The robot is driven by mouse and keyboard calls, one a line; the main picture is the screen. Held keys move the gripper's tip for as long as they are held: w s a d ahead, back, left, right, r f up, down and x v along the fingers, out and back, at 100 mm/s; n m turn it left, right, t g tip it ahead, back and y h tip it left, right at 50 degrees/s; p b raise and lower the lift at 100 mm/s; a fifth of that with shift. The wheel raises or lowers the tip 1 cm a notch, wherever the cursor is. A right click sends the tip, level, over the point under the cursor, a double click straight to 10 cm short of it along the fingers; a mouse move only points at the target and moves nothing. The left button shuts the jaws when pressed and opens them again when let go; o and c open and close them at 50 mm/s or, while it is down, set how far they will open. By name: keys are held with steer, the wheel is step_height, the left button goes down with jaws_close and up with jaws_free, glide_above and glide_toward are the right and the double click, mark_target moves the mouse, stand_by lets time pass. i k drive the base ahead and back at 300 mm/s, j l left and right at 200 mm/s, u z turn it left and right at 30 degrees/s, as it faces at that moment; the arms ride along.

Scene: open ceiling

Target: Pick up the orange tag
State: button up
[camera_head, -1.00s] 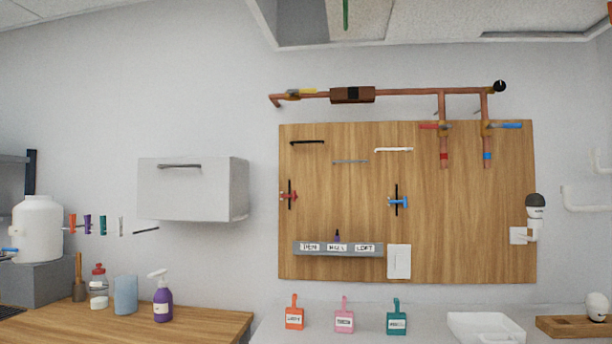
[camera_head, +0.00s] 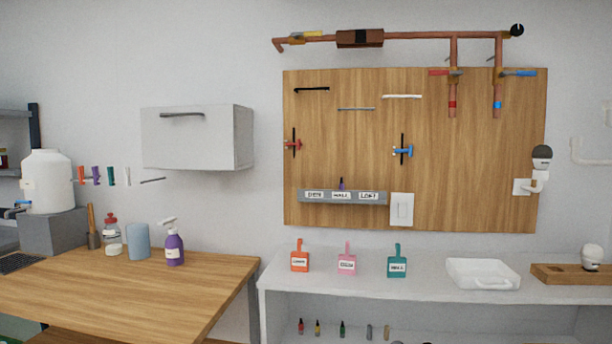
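The orange tag (camera_head: 300,261) stands on the white counter below the wooden board, at its left end. It has a white label with dark writing, too small to read surely, and a narrow upright tab on top. A pink tag (camera_head: 347,264) and a teal tag (camera_head: 397,266) stand to its right in a row, apart from it. My gripper is not in view.
The white counter (camera_head: 430,286) also holds a white tray (camera_head: 483,274) and a wooden tray (camera_head: 570,281) at the right. A wooden table (camera_head: 120,290) with a purple spray bottle (camera_head: 174,248) is at the left. Small bottles stand on the shelf below.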

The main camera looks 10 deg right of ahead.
mark_target(300, 260)
steer(key=i+u, duration=0.1)
steer(key=u, duration=0.95)
steer(key=i+l, duration=0.15)
steer(key=i, duration=0.3)
steer(key=i+l, duration=0.2)
steer(key=i, duration=0.2)
steer(key=i+l+u, duration=0.1)
steer(key=i, duration=0.35)
steer(key=i+l, duration=0.2)
steer(key=l, duration=0.25)
